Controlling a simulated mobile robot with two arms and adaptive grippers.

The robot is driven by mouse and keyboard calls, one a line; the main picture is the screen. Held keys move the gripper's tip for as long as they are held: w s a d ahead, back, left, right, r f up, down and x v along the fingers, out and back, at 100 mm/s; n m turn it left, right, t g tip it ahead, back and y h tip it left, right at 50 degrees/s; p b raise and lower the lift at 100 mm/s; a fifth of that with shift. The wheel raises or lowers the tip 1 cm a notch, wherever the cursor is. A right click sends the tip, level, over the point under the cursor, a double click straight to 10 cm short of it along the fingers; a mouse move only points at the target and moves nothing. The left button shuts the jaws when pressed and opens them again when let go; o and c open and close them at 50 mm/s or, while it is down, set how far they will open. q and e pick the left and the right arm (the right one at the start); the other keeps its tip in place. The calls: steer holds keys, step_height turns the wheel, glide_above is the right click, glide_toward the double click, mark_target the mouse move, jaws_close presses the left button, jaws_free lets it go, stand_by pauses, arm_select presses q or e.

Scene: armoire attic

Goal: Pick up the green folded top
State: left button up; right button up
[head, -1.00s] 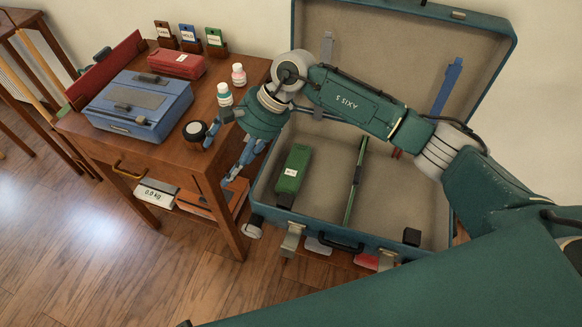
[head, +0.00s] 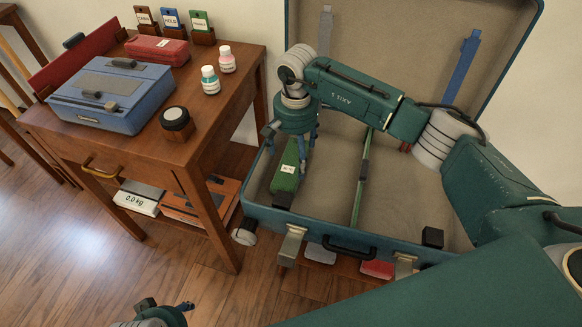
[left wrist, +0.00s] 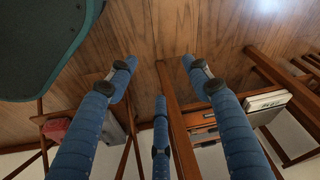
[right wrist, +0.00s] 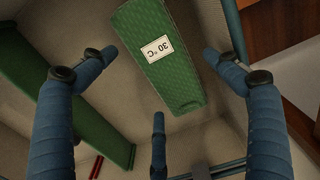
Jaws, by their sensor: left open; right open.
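The green folded top (head: 286,180) lies in the left part of the open suitcase, with a white label on it. In the right wrist view the top (right wrist: 178,78) shows its label reading 30 °C. My right gripper (head: 287,150) is open above the top, its fingers pointing down and partly hiding it. In the right wrist view the fingers (right wrist: 150,75) are spread to either side of the top's near end, with nothing held. My left gripper (head: 175,312) shows only partly at the bottom edge; in the left wrist view (left wrist: 158,72) it is open and empty.
The teal suitcase (head: 310,222) has a green divider (head: 361,180) right of the top. A wooden table (head: 215,125) stands close on its left, with a blue box (head: 105,92), a black round item (head: 176,121) and bottles.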

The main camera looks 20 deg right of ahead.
mark_target(296, 161)
steer(key=f, duration=0.5)
steer(key=shift+w+d+f+b, duration=0.15)
steer(key=shift+d+b, duration=0.1)
steer(key=shift+b, duration=0.15)
arm_select(q)
steer(key=v, duration=0.2)
steer(key=shift+w+a+r, duration=0.1)
steer(key=shift+w+r, duration=0.1)
steer(key=shift+r, duration=0.2)
arm_select(e)
steer(key=c, duration=1.1)
